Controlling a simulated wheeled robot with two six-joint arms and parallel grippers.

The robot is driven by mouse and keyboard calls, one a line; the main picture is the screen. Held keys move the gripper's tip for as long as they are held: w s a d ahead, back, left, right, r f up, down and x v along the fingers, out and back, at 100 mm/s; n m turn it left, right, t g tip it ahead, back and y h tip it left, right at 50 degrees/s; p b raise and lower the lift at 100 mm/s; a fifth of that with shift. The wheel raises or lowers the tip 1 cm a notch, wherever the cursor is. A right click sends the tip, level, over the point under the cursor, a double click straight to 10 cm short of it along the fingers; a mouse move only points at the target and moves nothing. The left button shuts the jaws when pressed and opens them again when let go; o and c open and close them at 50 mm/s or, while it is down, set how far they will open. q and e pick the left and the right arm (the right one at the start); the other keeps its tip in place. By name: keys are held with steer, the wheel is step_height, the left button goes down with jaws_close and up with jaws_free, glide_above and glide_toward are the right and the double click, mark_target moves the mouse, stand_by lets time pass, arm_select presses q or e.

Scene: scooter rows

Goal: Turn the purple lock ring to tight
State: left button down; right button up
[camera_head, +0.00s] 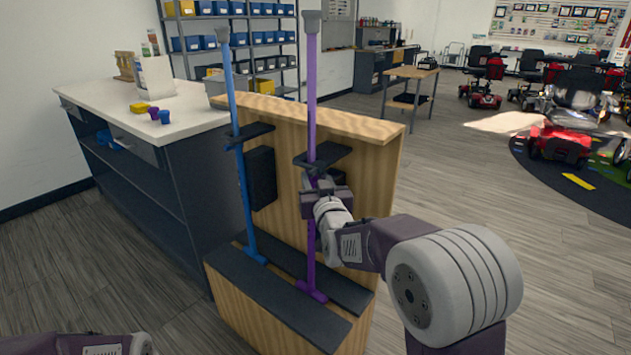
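A purple pole (311,95) with a grey top stands upright in a wooden rack (365,190), through a black bracket (325,158). Its foot is on the rack's dark base. My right gripper (318,182) is at the purple pole just below the bracket. The gripper and wrist cover that stretch of pole, so I cannot make out the purple lock ring or whether the fingers are closed on it. Part of my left arm shows at the bottom left edge; its gripper is out of view.
A blue pole (237,115) stands left of the purple one in the same rack. A white-topped counter (190,118) with small yellow, purple and blue items is close on the left. Open floor (480,190) lies to the right, with scooters (562,140) farther back.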

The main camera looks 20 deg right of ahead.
jaws_close()
steer(key=shift+a+r+m+h+p, duration=0.25)
steer(key=shift+m+h+p, duration=0.05)
steer(key=shift+h, duration=0.1)
steer(key=shift+w+a+r+m+h+p, duration=0.1)
steer(key=shift+a+m+h+p, duration=0.1)
steer(key=shift+m+h+p, duration=0.3)
steer(key=shift+w+a+r+m+h+p, duration=0.1)
steer(key=shift+a+m+h+p, duration=0.1)
steer(key=shift+m+h+p, duration=0.3)
steer(key=h+b, duration=0.1)
steer(key=m+g+h+b, duration=0.1)
steer(key=b, duration=0.1)
steer(key=h+b, duration=0.1)
steer(key=shift+a+f+m+g+h+b, duration=0.3)
steer(key=shift+f+m+h+b, duration=0.05)
steer(key=shift+m+h, duration=0.05)
